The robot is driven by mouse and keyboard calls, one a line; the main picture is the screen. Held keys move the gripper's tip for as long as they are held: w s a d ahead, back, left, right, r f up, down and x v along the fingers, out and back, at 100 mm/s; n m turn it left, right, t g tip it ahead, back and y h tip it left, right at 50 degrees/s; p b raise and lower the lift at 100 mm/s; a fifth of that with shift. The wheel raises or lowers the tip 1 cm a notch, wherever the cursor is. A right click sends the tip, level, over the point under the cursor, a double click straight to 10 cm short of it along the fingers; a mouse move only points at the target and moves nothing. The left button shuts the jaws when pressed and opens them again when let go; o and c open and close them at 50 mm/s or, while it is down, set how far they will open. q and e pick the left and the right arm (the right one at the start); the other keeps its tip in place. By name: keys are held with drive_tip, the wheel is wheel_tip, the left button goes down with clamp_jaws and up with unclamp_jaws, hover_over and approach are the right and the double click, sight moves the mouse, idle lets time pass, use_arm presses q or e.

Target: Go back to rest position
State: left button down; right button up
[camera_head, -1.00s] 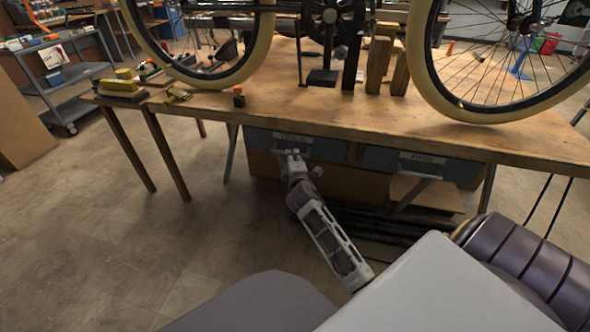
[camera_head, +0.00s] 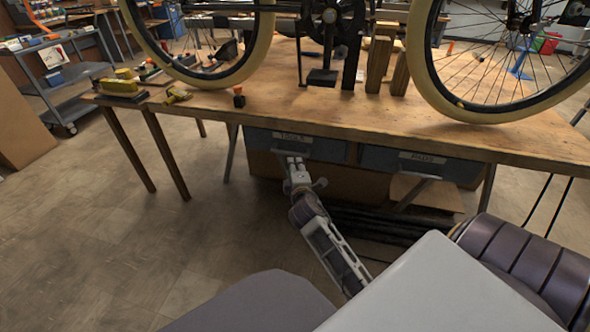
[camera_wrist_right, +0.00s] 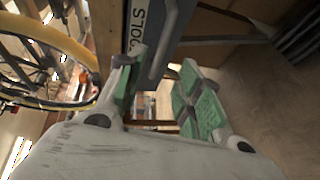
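My right gripper (camera_head: 294,161) is in front of the drawer labelled TOOLS (camera_head: 330,148), under the front edge of the workbench. In the right wrist view, its two green-padded fingers (camera_wrist_right: 160,92) are apart, with nothing held between them. The TOOLS drawer front (camera_wrist_right: 150,60) is close beyond the fingers, and the drawer looks shut. In the head view the gripper overlaps the drawer's handle area, so contact is hard to tell there. My left gripper is not in view.
The wooden workbench (camera_head: 270,106) carries bicycle wheels and a frame. A PADS drawer (camera_head: 454,170) is to the right of the TOOLS drawer. Table legs stand left of the arm. A grey cart (camera_head: 78,75) is at the far left. Open floor (camera_head: 110,255) lies at left.

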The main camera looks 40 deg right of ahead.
idle(0.4)
